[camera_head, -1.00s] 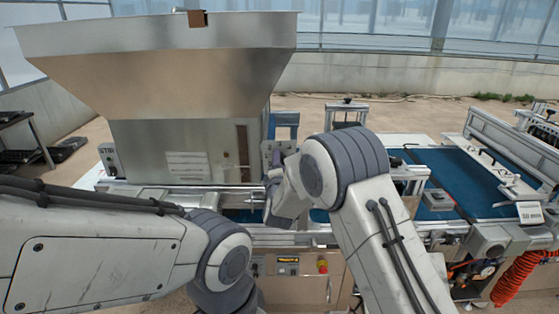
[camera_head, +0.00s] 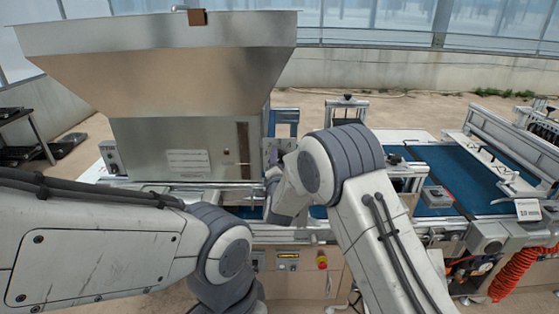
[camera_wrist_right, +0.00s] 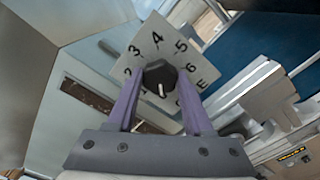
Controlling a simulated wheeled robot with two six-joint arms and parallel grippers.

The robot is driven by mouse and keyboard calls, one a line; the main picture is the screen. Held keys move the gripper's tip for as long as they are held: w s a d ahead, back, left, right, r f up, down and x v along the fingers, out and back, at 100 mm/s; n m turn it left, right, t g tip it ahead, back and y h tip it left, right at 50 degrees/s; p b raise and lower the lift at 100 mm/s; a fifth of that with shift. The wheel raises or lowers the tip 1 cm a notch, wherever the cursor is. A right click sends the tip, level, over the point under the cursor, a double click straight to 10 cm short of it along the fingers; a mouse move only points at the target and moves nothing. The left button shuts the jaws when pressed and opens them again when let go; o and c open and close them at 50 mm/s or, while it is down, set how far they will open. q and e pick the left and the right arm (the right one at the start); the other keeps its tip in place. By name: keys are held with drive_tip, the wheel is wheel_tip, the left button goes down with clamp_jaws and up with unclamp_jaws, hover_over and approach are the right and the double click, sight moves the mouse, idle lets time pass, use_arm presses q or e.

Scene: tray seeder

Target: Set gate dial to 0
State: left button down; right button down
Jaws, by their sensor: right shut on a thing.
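The gate dial shows in the right wrist view as a black knob (camera_wrist_right: 160,74) on a pale square plate (camera_wrist_right: 157,38) with printed figures. I can read 2, 3, 4, 5, 6 and an E. The knob's white mark points to the bottom of the picture; the figure there is hidden or unclear. My right gripper (camera_wrist_right: 159,82) is shut on the knob, one purple finger on each side. In the head view the dial plate (camera_head: 278,148) is on the hopper's right side, with my right gripper (camera_head: 273,176) at it. My left gripper is not in view.
The steel hopper (camera_head: 160,80) stands beside the dial at the left. The blue belt (camera_head: 450,170) runs off to the right on the seeder. A control panel with a red button (camera_head: 321,260) sits low in front. My left arm crosses the lower left.

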drive_tip(key=shift+c, duration=1.4)
unclamp_jaws()
drive_tip(key=s+b, duration=0.3)
drive_tip(key=s, duration=0.7)
drive_tip(key=shift+s, duration=0.25)
